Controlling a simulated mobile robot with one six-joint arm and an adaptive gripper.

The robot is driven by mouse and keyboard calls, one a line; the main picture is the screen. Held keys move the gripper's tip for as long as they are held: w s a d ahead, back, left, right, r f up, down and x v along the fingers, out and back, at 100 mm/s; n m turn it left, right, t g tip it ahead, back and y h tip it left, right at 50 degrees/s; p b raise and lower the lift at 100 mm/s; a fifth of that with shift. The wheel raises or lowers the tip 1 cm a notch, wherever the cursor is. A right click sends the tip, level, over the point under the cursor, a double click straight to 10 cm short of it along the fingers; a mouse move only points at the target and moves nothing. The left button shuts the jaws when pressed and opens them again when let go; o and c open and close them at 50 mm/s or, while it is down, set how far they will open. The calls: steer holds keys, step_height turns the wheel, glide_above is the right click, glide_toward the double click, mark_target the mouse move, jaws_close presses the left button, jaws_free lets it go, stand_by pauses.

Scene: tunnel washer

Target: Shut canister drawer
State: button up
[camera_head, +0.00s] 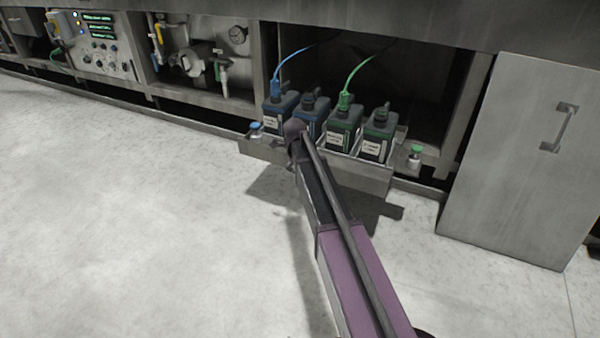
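The canister drawer (352,175) is a grey metal tray that stands pulled out from an opening low in the machine. A blue hose and a green hose run from canister caps back into the dark opening. My arm reaches in from the bottom, and its end lies in front of the drawer's front, left of its middle. My gripper's fingers are hidden behind the arm's end, so I cannot tell their state or whether they touch the drawer.
A grey cabinet door with a handle (562,128) stands at the right. A control panel (100,45) is far left. The pale floor (130,210) in front is clear.

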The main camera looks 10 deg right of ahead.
jaws_close()
steer(key=shift+d, duration=0.2)
steer(key=shift+a, duration=0.1)
steer(key=shift+w, duration=0.3)
steer(key=w+d, duration=0.4)
steer(key=w, duration=0.2)
steer(key=w+d, duration=0.5)
steer(key=w, duration=0.2)
steer(key=w+d, duration=0.5)
steer(key=w, duration=0.1)
steer(key=shift+w+d, duration=0.2)
steer(key=shift+w, duration=0.1)
jaws_free()
